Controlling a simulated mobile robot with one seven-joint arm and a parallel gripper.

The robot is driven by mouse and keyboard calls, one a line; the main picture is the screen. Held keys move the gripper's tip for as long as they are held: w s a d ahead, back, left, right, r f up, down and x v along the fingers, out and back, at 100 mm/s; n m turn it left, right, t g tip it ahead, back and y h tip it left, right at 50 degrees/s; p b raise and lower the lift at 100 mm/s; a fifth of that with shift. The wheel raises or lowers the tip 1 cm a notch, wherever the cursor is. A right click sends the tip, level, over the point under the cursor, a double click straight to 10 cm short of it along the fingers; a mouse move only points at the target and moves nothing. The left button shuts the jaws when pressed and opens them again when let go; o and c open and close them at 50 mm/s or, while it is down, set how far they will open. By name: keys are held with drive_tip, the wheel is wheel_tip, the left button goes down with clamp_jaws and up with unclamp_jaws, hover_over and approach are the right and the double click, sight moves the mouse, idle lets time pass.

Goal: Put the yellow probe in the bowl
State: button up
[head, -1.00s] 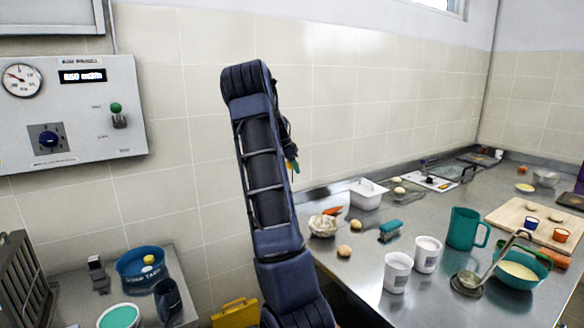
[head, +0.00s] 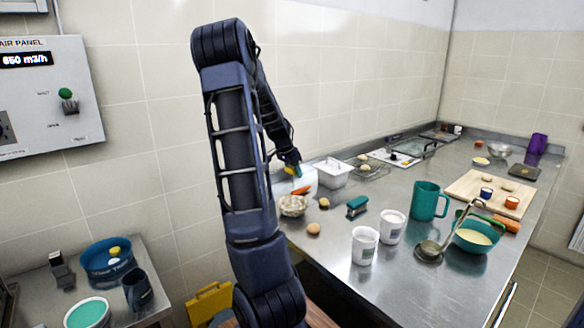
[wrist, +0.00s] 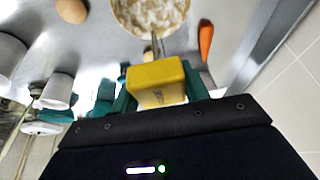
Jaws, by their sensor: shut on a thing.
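The yellow probe (wrist: 157,84) has a block-like yellow handle and a thin metal stem pointing away from my gripper. In the wrist view my gripper (wrist: 158,92) is shut on the handle between its green fingers. A bowl with pale, lumpy contents (wrist: 150,14) lies beyond the stem; I cannot tell whether the stem touches it. In the head view this bowl (head: 293,206) stands at the counter's near left. My gripper (head: 292,170) shows small above and behind it, with a bit of yellow at its end. My arm hides part of the counter's left edge.
A carrot (head: 301,190), an egg (head: 313,229) and a teal brush-like item (head: 357,206) lie near the bowl. A white container (head: 333,171) stands behind.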

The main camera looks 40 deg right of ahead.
wheel_tip(320, 180, down, 9)
drive_tip(key=shift+f, duration=0.2)
idle(0.6)
drive_tip(key=o, duration=1.1)
wheel_tip(320, 180, up, 7)
drive_tip(key=shift+f, duration=0.1)
idle(0.3)
idle(0.4)
